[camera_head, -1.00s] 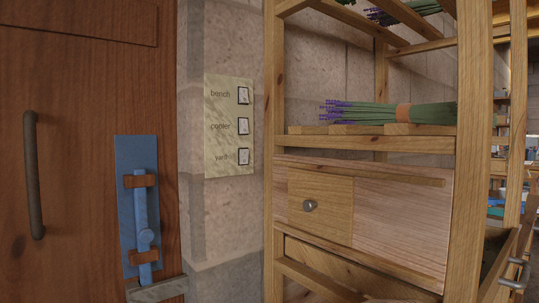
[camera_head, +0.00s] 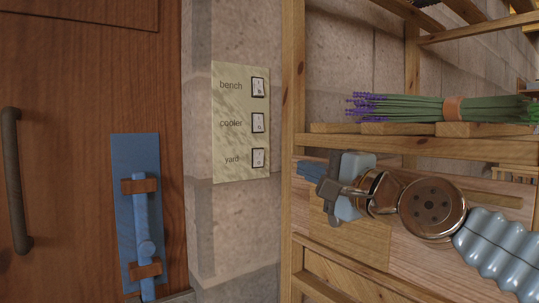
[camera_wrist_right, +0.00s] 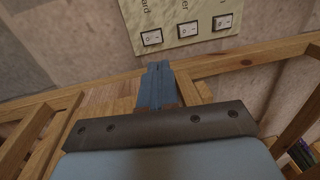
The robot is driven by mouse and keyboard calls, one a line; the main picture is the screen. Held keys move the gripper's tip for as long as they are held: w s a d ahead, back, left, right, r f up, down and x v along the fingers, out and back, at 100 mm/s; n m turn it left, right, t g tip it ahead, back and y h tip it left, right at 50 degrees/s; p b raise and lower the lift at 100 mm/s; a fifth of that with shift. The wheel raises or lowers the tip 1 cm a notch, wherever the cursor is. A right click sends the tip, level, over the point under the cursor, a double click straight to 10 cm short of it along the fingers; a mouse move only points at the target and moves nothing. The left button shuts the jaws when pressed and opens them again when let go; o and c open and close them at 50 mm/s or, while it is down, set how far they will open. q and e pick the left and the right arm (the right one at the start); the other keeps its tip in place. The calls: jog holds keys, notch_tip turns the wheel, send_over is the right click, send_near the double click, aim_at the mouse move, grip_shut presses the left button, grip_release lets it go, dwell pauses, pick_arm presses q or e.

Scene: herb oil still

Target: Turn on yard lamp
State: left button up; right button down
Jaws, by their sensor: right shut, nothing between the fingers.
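A pale switch panel (camera_head: 232,150) is on the stone wall, with three rocker switches labelled bench, cooler and yard from top to bottom. The yard switch (camera_head: 259,158) is the lowest; in the right wrist view the yard switch (camera_wrist_right: 152,37) is the leftmost. My right gripper (camera_head: 311,170) is shut and empty, in front of the wooden rack and to the right of the panel, apart from the switches. In the right wrist view its blue fingers (camera_wrist_right: 156,85) point toward the panel. My left gripper is not in view.
A wooden door (camera_head: 70,90) with a blue bolt (camera_head: 143,220) stands at the left. A wooden rack (camera_head: 293,100) at the right holds a lavender bundle (camera_head: 420,108) on its shelf, just above my right arm. The wall before the panel is clear.

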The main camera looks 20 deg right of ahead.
jog(key=p, duration=0.1)
send_near(256, 151)
jog(key=x, duration=0.6)
jog(key=shift+w+a, duration=0.1)
jog(key=shift+w, duration=0.3)
